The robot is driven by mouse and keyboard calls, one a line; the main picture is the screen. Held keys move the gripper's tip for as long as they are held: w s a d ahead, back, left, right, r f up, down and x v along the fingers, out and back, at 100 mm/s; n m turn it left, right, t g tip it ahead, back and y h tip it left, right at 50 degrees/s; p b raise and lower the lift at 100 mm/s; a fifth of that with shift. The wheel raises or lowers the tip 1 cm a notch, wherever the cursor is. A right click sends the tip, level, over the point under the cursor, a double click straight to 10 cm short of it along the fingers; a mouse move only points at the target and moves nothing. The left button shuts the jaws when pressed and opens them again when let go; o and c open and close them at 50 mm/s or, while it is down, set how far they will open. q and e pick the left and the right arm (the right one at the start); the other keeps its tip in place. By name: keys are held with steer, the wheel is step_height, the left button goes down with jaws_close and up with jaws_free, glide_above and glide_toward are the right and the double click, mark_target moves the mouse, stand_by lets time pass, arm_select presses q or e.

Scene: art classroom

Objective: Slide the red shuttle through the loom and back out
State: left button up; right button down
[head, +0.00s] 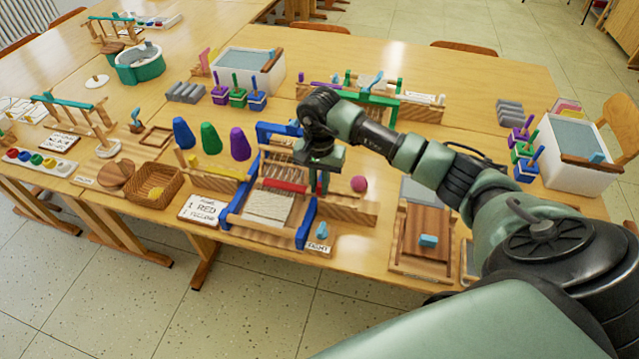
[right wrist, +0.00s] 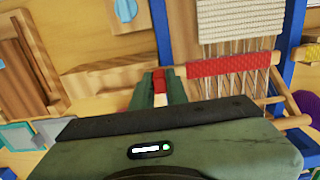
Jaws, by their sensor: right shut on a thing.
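The loom has a blue frame (head: 307,222) on the table, with pale weaving (head: 268,207) at its near end. A red band (head: 285,186) lies across its threads and also shows in the right wrist view (right wrist: 235,64). My right gripper (head: 320,183) is low at the loom's right side. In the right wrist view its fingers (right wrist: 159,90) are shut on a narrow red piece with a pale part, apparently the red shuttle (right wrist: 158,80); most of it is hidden. It sits beside the blue side rail, near the red band's end. My left gripper is not in view.
A yellow shuttle (head: 222,173) lies left of the loom, near a card (head: 202,208) and thread cones (head: 210,138). A pink ball (head: 359,183) is right of my gripper. A wooden board with a blue knob (head: 424,262) lies farther right.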

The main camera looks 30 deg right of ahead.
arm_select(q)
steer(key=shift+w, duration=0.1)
arm_select(e)
steer(key=shift+d+r, duration=0.1)
stand_by(0.5)
